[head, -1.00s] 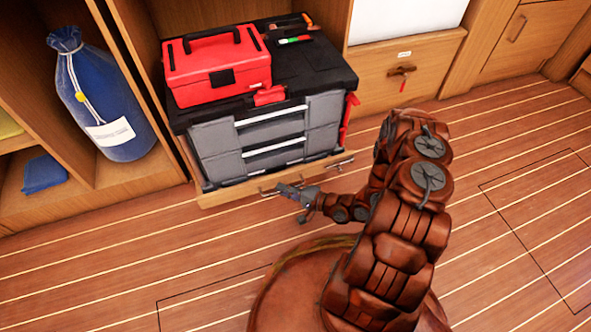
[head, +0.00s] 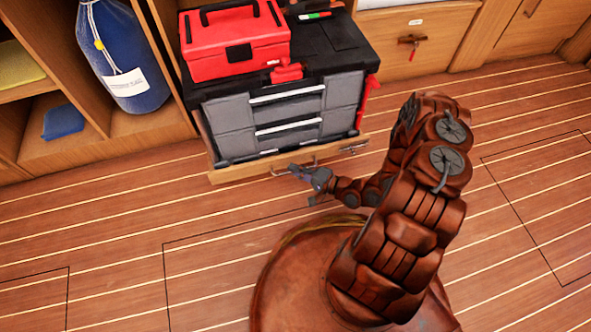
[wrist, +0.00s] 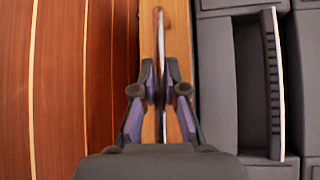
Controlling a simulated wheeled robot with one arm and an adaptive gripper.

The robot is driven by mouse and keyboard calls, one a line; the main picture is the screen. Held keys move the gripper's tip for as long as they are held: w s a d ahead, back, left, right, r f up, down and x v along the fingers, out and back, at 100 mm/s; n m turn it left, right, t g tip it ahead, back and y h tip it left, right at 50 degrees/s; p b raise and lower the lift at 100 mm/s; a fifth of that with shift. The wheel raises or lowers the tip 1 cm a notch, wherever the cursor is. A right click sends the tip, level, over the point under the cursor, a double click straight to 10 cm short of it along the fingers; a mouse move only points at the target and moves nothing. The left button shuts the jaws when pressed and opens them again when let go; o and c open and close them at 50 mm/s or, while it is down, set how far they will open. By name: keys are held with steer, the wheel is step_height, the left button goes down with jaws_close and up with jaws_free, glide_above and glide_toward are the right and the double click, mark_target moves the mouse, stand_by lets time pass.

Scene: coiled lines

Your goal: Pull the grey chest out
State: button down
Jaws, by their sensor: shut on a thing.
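The grey chest (head: 285,117), with grey drawer fronts, pale handle strips and a black top, stands upright on a wooden pull-out base (head: 240,172) at the cabinet's foot. The base's front board also shows in the wrist view (wrist: 177,20), beside the grey drawer fronts (wrist: 245,75). A slim metal handle (head: 278,172) sits on that board. My gripper (head: 298,172) is at this handle, low in front of the chest. In the wrist view its fingers (wrist: 159,85) are closed in on the handle bar, which their tips partly hide.
A red toolbox (head: 235,42) and small tools (head: 316,14) lie on the chest. A closed drawer (head: 420,40) is on the right. The striped floor (head: 110,230) in front is clear.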

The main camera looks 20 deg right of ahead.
steer(key=shift+s+a, duration=0.2)
steer(key=shift+a, duration=0.15)
steer(key=c, duration=1.6)
jaws_free()
steer(key=o, duration=0.4)
steer(key=shift+w+d, duration=0.1)
steer(key=shift+d, duration=0.15)
